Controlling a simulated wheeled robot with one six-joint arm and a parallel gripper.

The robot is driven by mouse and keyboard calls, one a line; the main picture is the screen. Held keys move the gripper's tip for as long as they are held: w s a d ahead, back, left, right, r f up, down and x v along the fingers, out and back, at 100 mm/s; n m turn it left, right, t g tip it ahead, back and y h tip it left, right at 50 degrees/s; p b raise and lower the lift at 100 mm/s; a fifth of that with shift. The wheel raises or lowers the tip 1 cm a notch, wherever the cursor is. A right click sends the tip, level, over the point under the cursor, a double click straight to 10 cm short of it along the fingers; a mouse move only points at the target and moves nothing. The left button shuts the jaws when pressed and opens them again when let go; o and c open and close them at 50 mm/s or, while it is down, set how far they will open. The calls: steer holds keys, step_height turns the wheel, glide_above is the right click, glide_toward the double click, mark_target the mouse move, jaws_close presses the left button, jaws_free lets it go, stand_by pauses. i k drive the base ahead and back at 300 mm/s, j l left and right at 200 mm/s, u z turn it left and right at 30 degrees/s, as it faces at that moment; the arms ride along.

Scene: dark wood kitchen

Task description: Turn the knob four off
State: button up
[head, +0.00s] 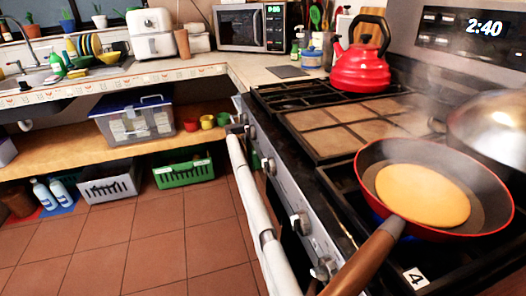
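The stove's front panel (285,190) runs from the middle down to the bottom of the head view, with several knobs along it. The nearest knob (325,268) is at the bottom, just left of the pan's handle; another knob (300,223) is farther along. I see no numbers on the knobs. A "4" label (415,278) lies on the stove top by the near burner. A red frying pan (489,221) with a pancake (423,194) stands on that burner, and a blue glow shows under its left edge. My gripper is not in view.
The pan's brown handle (366,260) sticks out over the front edge near the nearest knob. A white oven bar (258,215) runs in front of the panel. A red kettle (361,68) and a domed lid (492,125) stand farther back. Tiled floor (150,245) is clear at left.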

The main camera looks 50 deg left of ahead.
mark_target(328, 267)
steer(key=u, duration=0.65)
steer(key=j+z, duration=0.35)
steer(key=l+u, duration=0.5)
steer(key=j+z, duration=0.5)
steer(key=k+l+u, duration=0.5)
steer(key=l, duration=0.15)
steer(key=i, duration=0.1)
